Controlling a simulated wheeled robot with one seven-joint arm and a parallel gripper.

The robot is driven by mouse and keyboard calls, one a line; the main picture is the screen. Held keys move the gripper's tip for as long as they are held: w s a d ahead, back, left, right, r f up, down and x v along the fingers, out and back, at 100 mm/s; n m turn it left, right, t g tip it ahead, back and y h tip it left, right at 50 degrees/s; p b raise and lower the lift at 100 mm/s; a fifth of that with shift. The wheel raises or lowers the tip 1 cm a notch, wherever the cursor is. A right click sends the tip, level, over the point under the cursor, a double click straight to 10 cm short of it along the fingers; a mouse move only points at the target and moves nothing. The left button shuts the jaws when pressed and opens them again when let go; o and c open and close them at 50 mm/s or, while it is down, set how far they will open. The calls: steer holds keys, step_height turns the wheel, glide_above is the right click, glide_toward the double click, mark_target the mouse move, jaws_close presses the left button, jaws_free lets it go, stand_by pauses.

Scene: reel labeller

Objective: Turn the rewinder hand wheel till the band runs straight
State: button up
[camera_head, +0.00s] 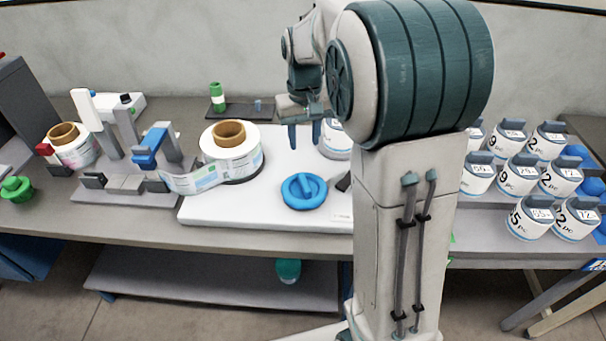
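The blue hand wheel (301,203) with a raised grip lies on the front of the white rewinder base (260,218). Behind it to the left, a reel with a brown core (229,132) stands on the same base. The printed band (193,181) runs from the grey guide stand to this reel and looks curved, bowing toward the front. My gripper (304,143) points down behind the hand wheel and apart from it. Its two blue fingers are spread with nothing seen between them. My own arm hides the right part of the base.
A second reel (75,153) stands at left beside the guide stand (125,186) with its blue block (151,146). A green knob (16,189) sits far left. A dark rack with a green piece (216,97) is behind. Several labelled tubs (530,222) stand at right.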

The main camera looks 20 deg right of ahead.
mark_target(304, 181)
step_height(304, 181, down, 14)
steer(key=shift+r+p, duration=0.2)
steer(key=shift+p, duration=0.35)
jaws_close()
